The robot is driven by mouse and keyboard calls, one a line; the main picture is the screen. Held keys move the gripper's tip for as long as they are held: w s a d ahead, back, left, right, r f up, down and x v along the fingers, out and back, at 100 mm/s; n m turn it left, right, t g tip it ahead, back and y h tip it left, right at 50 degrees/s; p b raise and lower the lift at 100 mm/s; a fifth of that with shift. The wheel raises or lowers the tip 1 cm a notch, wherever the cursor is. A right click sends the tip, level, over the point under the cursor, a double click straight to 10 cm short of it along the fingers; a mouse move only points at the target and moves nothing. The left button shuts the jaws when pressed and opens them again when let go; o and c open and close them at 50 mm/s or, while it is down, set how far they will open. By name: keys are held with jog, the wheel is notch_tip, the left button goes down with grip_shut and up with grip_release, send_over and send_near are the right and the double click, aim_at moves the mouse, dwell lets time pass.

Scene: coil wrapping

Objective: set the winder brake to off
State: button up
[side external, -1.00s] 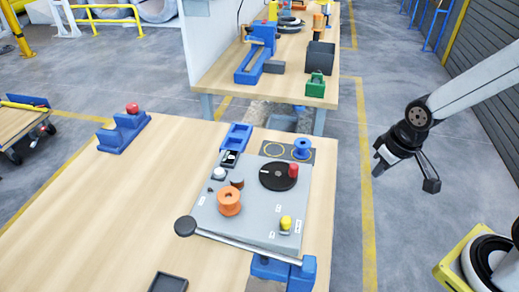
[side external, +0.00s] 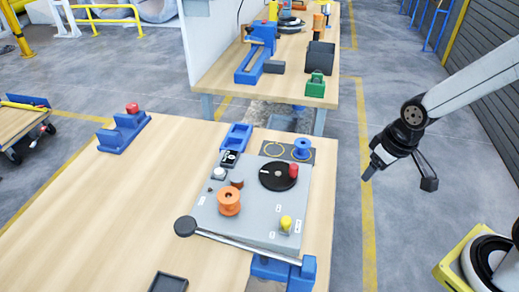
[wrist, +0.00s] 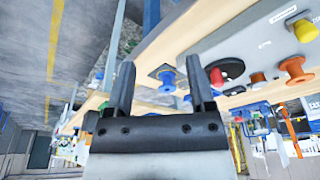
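The grey winder plate (side external: 255,205) lies on the near wooden table. A yellow knob (side external: 286,223) stands near its front right, with small white labels too small to read; I cannot tell its setting. It also shows at the upper right of the wrist view (wrist: 306,30). A black disc (side external: 272,177) with a red knob (side external: 293,170) and an orange spool (side external: 229,201) are on the plate. My gripper (wrist: 159,64) is open and empty in the wrist view. In the side view it hangs off the table's right side, apart from the plate.
A metal bar with a black ball end (side external: 185,227) crosses the plate's front edge to a blue clamp (side external: 302,273). A blue spool (side external: 302,147) stands on a dark pad behind. A blue tray (side external: 237,136) is at the back. The table's left side is mostly bare.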

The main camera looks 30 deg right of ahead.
jog(key=w+a+n+g, duration=0.1)
jog(key=w+a+n, duration=0.4)
jog(key=a, duration=0.5)
jog(key=n+g, duration=0.2)
jog(key=n, duration=0.4)
send_over(286, 219)
jog(key=shift+r, duration=0.15)
jog(key=shift+f, duration=3.9)
grip_shut()
